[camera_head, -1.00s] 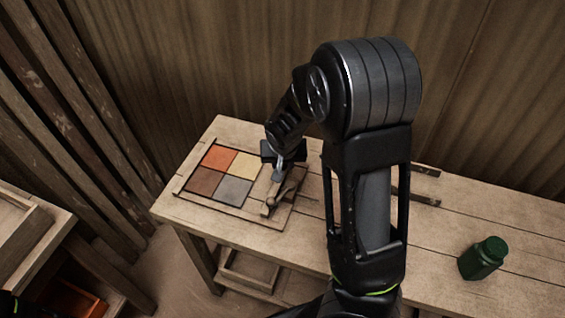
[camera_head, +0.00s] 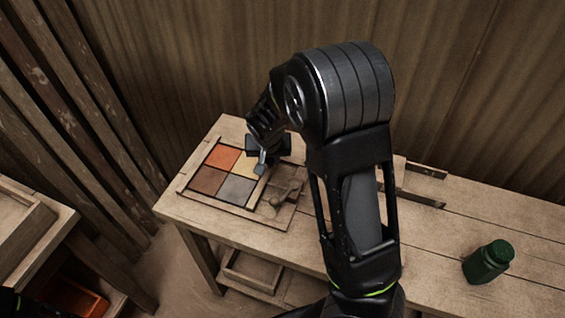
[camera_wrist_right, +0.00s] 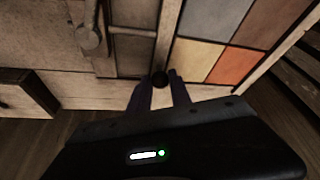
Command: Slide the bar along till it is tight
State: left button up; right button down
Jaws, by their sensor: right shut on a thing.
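Four tiles lie in a square in the wooden tray: orange (camera_head: 222,157), yellow (camera_head: 246,165), brown (camera_head: 207,180) and grey (camera_head: 237,189). The pale wooden bar (camera_head: 257,192) runs along their right side, very close to them; I cannot tell whether it presses on them. It also shows in the wrist view (camera_wrist_right: 168,40). My right gripper (camera_head: 262,164) is shut on the bar's dark knob (camera_wrist_right: 160,79) at the bar's far end. A wooden lever (camera_head: 286,195) sits in the tray, right of the bar.
The tray lies on the left end of a wooden bench (camera_head: 440,235). A dark green jar (camera_head: 488,262) stands at the bench's right. Slotted dark rails (camera_head: 425,171) lie at the back. My right arm covers the bench's middle.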

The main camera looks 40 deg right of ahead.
jog(key=shift+w+a, duration=0.15)
jog(key=shift+w, duration=0.05)
jog(key=c, duration=1.2)
grip_release()
jog(key=p+v, duration=0.1)
jog(key=v, duration=0.6)
jog(key=shift+s+r, duration=0.15)
jog(key=shift+r, duration=0.25)
